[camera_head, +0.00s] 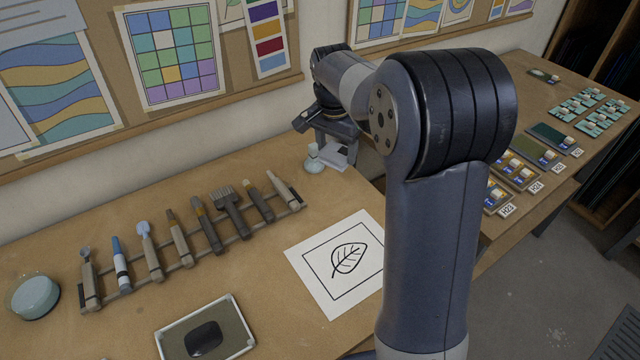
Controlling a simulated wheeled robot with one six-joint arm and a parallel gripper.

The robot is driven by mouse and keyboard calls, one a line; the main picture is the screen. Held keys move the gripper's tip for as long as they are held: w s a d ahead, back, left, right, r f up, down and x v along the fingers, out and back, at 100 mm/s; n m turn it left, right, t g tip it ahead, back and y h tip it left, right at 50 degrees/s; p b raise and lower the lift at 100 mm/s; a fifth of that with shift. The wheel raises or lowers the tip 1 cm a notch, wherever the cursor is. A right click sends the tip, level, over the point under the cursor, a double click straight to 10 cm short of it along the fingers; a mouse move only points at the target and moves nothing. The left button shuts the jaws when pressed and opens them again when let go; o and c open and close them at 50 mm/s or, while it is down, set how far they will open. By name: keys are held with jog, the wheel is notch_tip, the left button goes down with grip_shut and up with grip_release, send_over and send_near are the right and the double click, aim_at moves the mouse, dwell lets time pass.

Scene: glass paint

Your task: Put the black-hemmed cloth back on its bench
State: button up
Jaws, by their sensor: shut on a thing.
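My gripper (328,138) is at the back right of the near bench (240,270), by the wall, pointing down. It is shut on a pale grey-white piece that looks like the cloth (336,156), which shows just below the jaws. The cloth's black hem is too small to make out, and my arm hides part of the area. I cannot tell whether the cloth touches the bench top.
A small glass piece (314,160) stands just left of the cloth. A rack of brushes and tools (190,250), a leaf drawing (345,260), a framed tray (170,345) and a round pot (35,295) are on the bench. The far bench (505,100) bears tagged trays.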

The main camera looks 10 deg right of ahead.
notch_tip(320, 180, down, 10)
jog(key=shift+r+p, duration=0.2)
jog(key=shift+p, duration=0.15)
jog(key=shift+f, duration=0.1)
jog(key=o, duration=0.9)
jog(key=r, duration=0.8)
jog(key=s+a+r, duration=0.1)
jog(key=r, duration=0.3)
jog(key=shift+r, duration=0.1)
